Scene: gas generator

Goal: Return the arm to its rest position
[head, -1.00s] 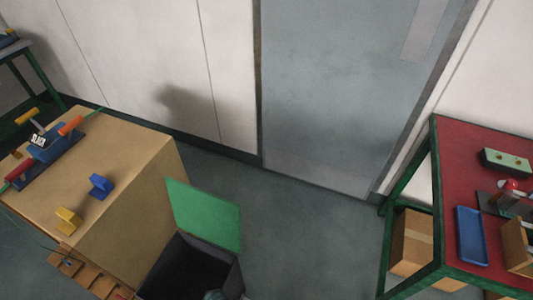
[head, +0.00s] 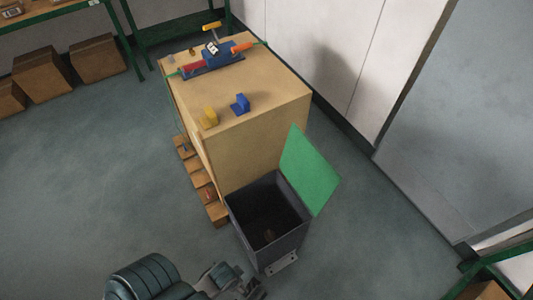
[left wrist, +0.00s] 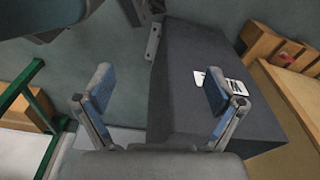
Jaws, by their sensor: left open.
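My left arm comes in at the bottom of the head view, and its gripper (head: 236,284) is at the lower edge, in front of the open bin. In the left wrist view the two fingers of the gripper (left wrist: 157,82) are spread wide with nothing between them. The dark bin (head: 268,255) stands open with its green lid (head: 309,172) raised. Its dark side (left wrist: 190,75), with a white label, lies beyond the fingers in the left wrist view; contact cannot be told. My right gripper is not in view.
A big tan box (head: 255,145) on a wooden pallet (head: 216,211) carries a blue device (head: 222,54), a yellow block (head: 209,118) and a blue block (head: 241,103). A green-framed table (head: 500,258) is at the lower right.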

